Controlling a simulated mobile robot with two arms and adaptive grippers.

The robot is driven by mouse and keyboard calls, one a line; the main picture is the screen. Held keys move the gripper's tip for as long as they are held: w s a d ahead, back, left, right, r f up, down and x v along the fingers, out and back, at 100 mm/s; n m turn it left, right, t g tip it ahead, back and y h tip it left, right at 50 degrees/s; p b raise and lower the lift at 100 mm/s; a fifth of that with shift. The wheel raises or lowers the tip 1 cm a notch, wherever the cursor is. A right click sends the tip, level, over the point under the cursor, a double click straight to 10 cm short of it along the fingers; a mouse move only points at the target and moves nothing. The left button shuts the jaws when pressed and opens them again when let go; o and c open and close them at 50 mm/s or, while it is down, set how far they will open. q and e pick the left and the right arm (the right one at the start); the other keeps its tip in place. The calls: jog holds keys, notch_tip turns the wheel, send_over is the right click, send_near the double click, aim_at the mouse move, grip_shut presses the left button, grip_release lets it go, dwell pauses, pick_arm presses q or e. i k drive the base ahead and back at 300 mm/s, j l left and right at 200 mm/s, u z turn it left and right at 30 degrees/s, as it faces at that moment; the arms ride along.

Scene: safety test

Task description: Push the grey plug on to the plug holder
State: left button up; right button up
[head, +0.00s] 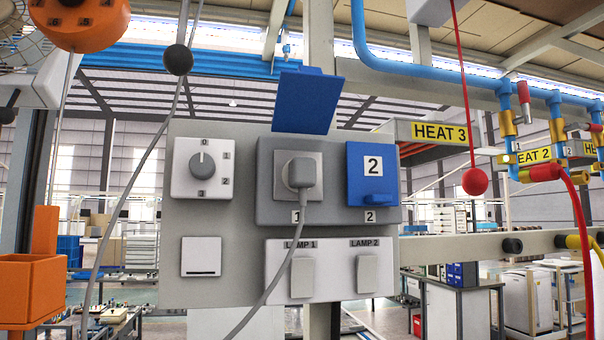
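The grey plug (302,172) sits at socket 1 (283,160) on the grey wall panel (219,290), under a raised blue cover (306,99). I cannot tell how deep the plug sits. Its grey cable (271,278) hangs from it, down and to the left past the lamp switches. Nothing in view is clearly marked as the plug holder, and I cannot tell which part it is. Neither of my grippers is in view.
Socket 2 (372,166) has its blue cover down. A rotary knob (201,159) and two lamp switches (303,277) are on the panel. A black ball (178,60) and a red ball (475,182) hang on cords. An orange box (31,280) is at left.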

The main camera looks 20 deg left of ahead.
aim_at(302, 171)
jog(key=u, duration=0.4)
jog(key=l+u, duration=0.1)
jog(key=u, duration=0.25)
jog(key=l+u, duration=0.1)
jog(key=u, duration=0.3)
jog(key=l+u, duration=0.1)
jog(key=u, duration=0.3)
jog(key=l+u, duration=0.25)
jog(key=l, duration=0.15)
jog(key=k+l+u, duration=0.1)
jog(key=l+u, duration=0.15)
jog(key=l, duration=0.15)
jog(key=k+l+u, duration=0.1)
jog(key=l+u, duration=0.2)
jog(key=k+l+u, duration=0.25)
jog(key=l, duration=0.2)
jog(key=k+l+u, duration=0.1)
jog(key=l+u, duration=0.15)
jog(key=k+l, duration=0.2)
jog(key=l, duration=0.2)
jog(key=k+l, duration=0.2)
jog(key=l, duration=0.2)
